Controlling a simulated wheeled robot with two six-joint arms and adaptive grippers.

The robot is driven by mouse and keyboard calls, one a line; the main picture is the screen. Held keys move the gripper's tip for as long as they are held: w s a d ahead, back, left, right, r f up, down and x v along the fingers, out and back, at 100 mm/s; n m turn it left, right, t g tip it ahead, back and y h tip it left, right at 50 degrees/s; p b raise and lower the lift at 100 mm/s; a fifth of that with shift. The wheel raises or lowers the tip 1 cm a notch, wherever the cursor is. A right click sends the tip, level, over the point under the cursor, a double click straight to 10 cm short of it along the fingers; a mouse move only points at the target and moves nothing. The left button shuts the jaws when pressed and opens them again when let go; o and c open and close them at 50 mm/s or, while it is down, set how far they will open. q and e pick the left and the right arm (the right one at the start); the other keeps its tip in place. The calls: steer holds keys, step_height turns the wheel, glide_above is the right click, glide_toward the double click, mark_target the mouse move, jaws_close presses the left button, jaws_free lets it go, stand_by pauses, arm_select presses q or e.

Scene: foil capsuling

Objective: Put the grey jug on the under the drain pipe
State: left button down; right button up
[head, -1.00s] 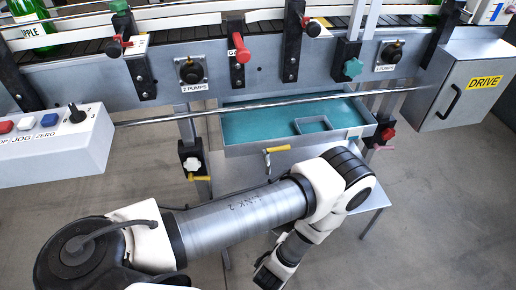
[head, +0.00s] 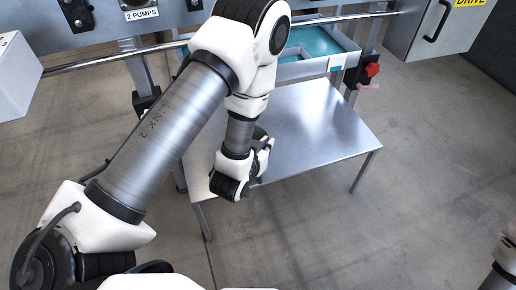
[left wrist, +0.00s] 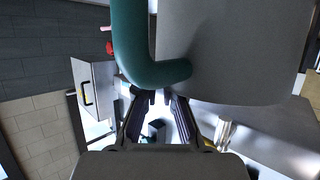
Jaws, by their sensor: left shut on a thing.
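A large grey body with a thick green handle (left wrist: 140,45) fills the upper part of the left wrist view; I take it to be the grey jug (left wrist: 235,45). My left gripper (left wrist: 158,98) is shut on it at the bent end of the handle. In the head view my left gripper (head: 265,152) hangs over the left part of a low metal table (head: 320,120). The jug is almost wholly hidden there behind my wrist, so I cannot tell whether it touches the table. The drain pipe does not show; my arm covers that area. My right gripper is out of frame.
The teal-lined drip tray (head: 312,44) of the machine stands behind the table. A red knob (head: 372,70) is at its right, and the grey DRIVE box (head: 425,40) is at the upper right. The table's middle and right are bare.

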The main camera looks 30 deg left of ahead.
mark_target(262, 132)
arm_select(q)
steer(key=w+a, duration=0.2)
steer(key=a, duration=0.1)
steer(key=shift+w+a+f, duration=0.2)
steer(key=shift+a, duration=0.1)
step_height(262, 132, down, 4)
steer(key=b, duration=0.2)
steer(key=shift+w+a+r+b, duration=0.1)
steer(key=shift+b, duration=0.25)
steer(key=shift+r, duration=0.2)
steer(key=shift+f, duration=0.1)
steer(key=c, duration=1.3)
jaws_free()
